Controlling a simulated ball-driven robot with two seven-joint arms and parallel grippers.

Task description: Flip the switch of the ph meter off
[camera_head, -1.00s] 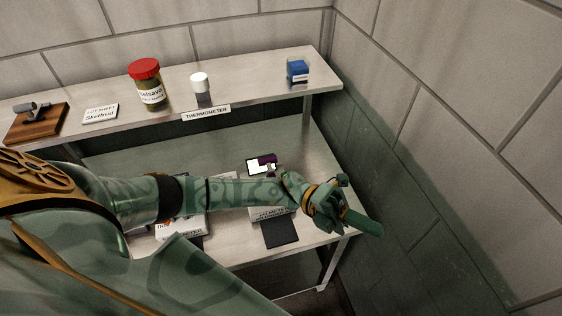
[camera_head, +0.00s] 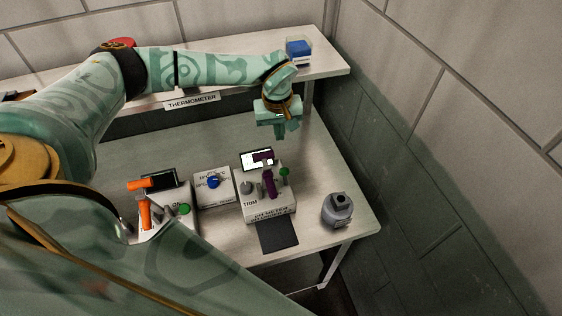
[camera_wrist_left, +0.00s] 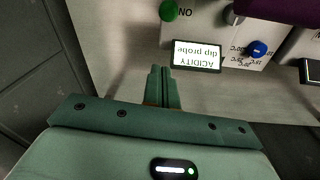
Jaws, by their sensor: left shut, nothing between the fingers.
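The pH meter (camera_head: 266,212) is a white box at the right of the bench, with a purple lever-like part (camera_head: 269,184), a grey TRIM knob (camera_head: 246,187) and a green round part (camera_head: 283,171). Its screen (camera_head: 257,160) stands behind. In the left wrist view the screen (camera_wrist_left: 197,54) reads "ACIDITY dip probe", beside the green part (camera_wrist_left: 168,10) and an ON label seen upside down. My left gripper (camera_head: 280,133) is shut and empty, above and behind the meter, pointing down; its fingertips (camera_wrist_left: 160,70) are near the screen's edge. My right gripper is not in view.
A box with a blue knob (camera_head: 213,182) and a device with orange parts (camera_head: 144,213) stand left of the meter. A grey container (camera_head: 338,210) stands right. A dark pad (camera_head: 277,236) lies in front. The upper shelf holds a blue item (camera_head: 299,48).

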